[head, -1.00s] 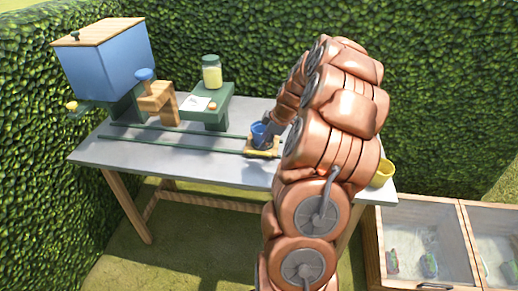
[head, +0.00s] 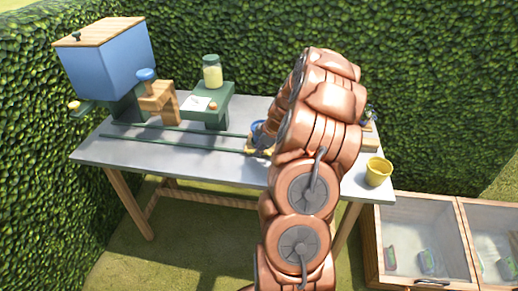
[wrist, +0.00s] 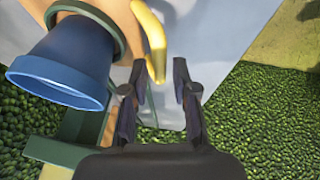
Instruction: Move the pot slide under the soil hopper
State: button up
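The pot slide (head: 251,152) is a small wooden block on the green rails, right of the table's middle, partly hidden by my arm. It carries a blue pot (head: 257,127). In the wrist view the blue pot (wrist: 62,68) is close at left, beside the wooden slide (wrist: 112,20) and its curved yellow handle (wrist: 150,38). The soil hopper (head: 108,62), a blue box with a wooden lid, stands at the rails' left end.
Green rails (head: 180,143) run along the grey table (head: 110,152). A wooden stand with a blue knob (head: 147,75) and a green shelf with a jar (head: 212,72) stand behind them. A yellow pot (head: 378,171) sits at the right edge; planter boxes (head: 425,228) are beyond.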

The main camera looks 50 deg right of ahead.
grip_shut()
dwell(0.3)
jog(key=shift+w+a+f+b, duration=0.15)
jog(key=shift+w+a+b, duration=0.1)
jog(key=shift+w+b, duration=0.25)
jog(key=w+a+b, duration=0.2)
jog(key=w, duration=0.1)
jog(key=w+a+b, duration=0.2)
jog(key=w, duration=0.1)
jog(key=w+a+b, duration=0.3)
jog(key=shift+w, duration=0.4)
jog(key=shift+w+a, duration=0.3)
jog(key=shift+w, duration=0.15)
jog(key=shift+r, duration=0.2)
jog(key=shift+o, duration=1.5)
grip_release()
